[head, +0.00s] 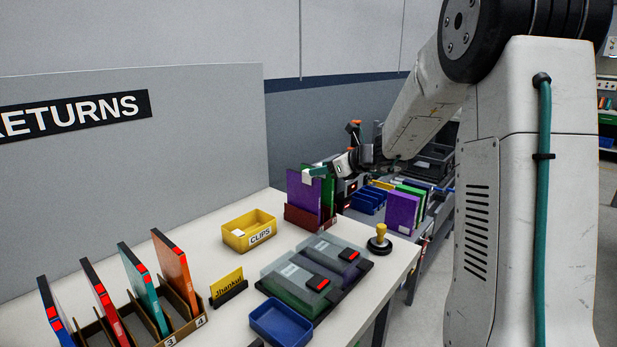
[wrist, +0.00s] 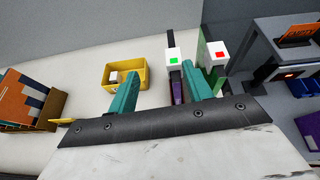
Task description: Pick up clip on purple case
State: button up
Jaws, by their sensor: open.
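The purple case (head: 298,201) stands upright in a dark red holder (head: 302,222), beside a green case (head: 328,194). In the wrist view, a white clip with a green mark (wrist: 174,54) sits on top of the purple case (wrist: 178,94). Another white clip, with a red mark (wrist: 213,52), is on the green case to its right. My gripper (wrist: 160,72) is open with teal fingers. In the wrist view the green-marked clip lies between the fingers, nearer the right one; contact cannot be told. In the head view my gripper (head: 324,172) is at the cases' tops.
A yellow CLIPS bin (head: 262,236) holds a white piece. Clear-lidded cases (head: 318,262), a blue tray (head: 281,322) and a yellow-topped stamp (head: 380,240) are on the white table. A partition (head: 190,165) stands behind. Slotted cases (head: 176,270) are at the left.

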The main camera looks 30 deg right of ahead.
aim_at(309, 177)
jog(key=shift+m, duration=0.5)
jog(key=w+f, duration=0.1)
jog(key=w, duration=0.1)
jog(key=w+f, duration=0.1)
jog(key=w, duration=0.2)
jog(key=w+a+f, duration=0.1)
jog(key=w, duration=0.1)
jog(key=shift+w+f, duration=0.2)
jog(key=shift+f, duration=0.1)
jog(key=c, duration=1)
